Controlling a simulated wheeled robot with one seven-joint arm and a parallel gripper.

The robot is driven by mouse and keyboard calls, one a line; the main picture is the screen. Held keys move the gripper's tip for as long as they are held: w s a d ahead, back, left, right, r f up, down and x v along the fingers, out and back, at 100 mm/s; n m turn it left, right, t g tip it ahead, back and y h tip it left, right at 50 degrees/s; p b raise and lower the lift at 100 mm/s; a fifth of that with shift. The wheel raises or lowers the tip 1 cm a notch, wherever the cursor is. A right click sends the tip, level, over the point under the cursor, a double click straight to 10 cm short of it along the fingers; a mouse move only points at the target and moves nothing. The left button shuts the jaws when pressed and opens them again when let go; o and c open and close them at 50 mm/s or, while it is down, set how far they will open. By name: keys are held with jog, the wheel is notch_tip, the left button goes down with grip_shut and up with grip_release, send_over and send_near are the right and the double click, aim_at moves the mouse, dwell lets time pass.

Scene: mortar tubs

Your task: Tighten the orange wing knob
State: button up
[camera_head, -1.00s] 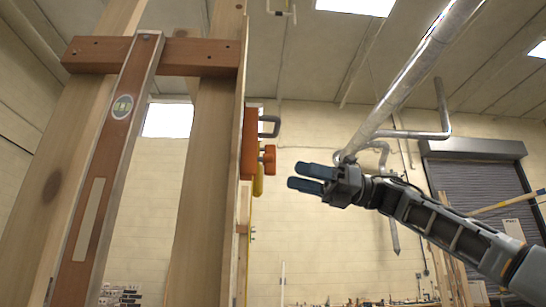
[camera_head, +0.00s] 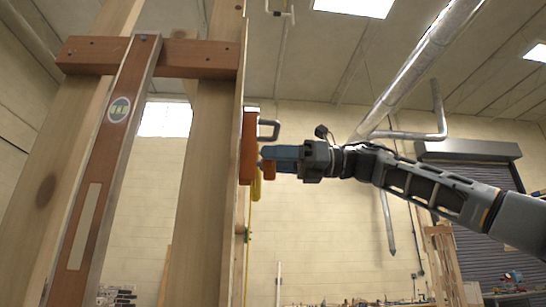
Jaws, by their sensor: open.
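The orange wing knob (camera_head: 268,169) sticks out to the right of an orange block (camera_head: 249,148) on the edge of an upright wooden board. Only part of the knob shows; my gripper (camera_head: 268,157) covers the rest. The gripper points left with its blue fingers at the knob, and the fingers overlap it in the picture. The jaws are open; I cannot tell whether they touch the knob. A grey handle (camera_head: 269,129) sits just above the fingers, and a yellow part (camera_head: 256,187) hangs just below.
Wooden posts (camera_head: 203,190) and a brown crosspiece (camera_head: 190,58) fill the left side. A long brown level (camera_head: 105,160) leans there. A silver duct (camera_head: 430,65) runs overhead at right. The space below my arm is open.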

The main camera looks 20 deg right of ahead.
jog(key=shift+a, duration=0.15)
jog(key=shift+c, duration=0.4)
jog(key=c, duration=0.9)
